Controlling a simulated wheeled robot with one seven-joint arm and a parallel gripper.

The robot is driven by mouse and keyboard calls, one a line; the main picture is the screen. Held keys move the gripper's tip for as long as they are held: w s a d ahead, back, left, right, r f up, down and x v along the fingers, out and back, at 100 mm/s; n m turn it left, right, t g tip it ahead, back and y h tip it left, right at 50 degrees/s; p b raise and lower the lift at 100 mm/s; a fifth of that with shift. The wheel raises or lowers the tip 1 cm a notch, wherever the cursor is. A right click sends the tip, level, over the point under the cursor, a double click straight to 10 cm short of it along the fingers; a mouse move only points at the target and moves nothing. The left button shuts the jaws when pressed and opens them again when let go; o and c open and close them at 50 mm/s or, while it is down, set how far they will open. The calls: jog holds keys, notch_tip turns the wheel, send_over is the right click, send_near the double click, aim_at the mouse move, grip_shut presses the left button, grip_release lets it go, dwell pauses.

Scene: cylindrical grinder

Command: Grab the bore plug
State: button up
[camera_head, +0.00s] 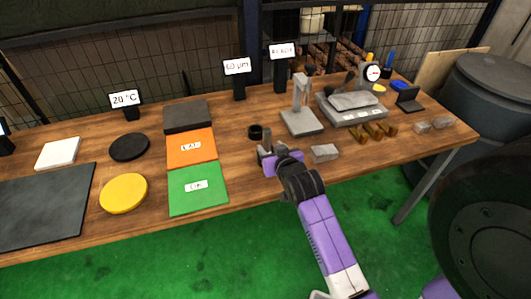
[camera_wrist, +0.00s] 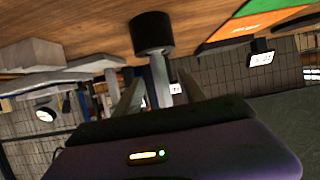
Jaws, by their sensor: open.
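The bore plug appears to be the dark cylinder (camera_wrist: 151,32) with a grey shaft, seen close up at the top centre of the wrist view. In the head view, a short dark cylinder (camera_head: 255,132) stands on the wooden table just beyond my gripper (camera_head: 267,149). My gripper is open. In the wrist view its two grey fingers (camera_wrist: 157,84) lie on either side of the grey shaft in the picture. I cannot tell whether they touch it. My gripper partly hides the area around the plug in the head view.
A grey stand (camera_head: 302,121) and a small grey block (camera_head: 324,153) are to the right of my gripper. Green (camera_head: 198,201) and orange (camera_head: 191,161) mats lie to the left. Brass pieces (camera_head: 372,133) lie further right. The table's front edge is close below my gripper.

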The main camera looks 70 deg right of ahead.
aim_at(265, 141)
jog(key=shift+w+d+f, duration=0.2)
jog(key=shift+f, duration=0.05)
jog(key=x, duration=0.4)
jog(key=p+x, duration=0.1)
jog(key=shift+w+d+r, duration=0.15)
jog(key=shift+w+d, duration=0.15)
jog(key=shift+d, duration=0.1)
jog(key=shift+w+d+f, duration=0.25)
jog(key=shift+w+d, duration=0.1)
jog(key=shift+d, duration=0.1)
jog(key=shift+c, duration=0.5)
grip_shut()
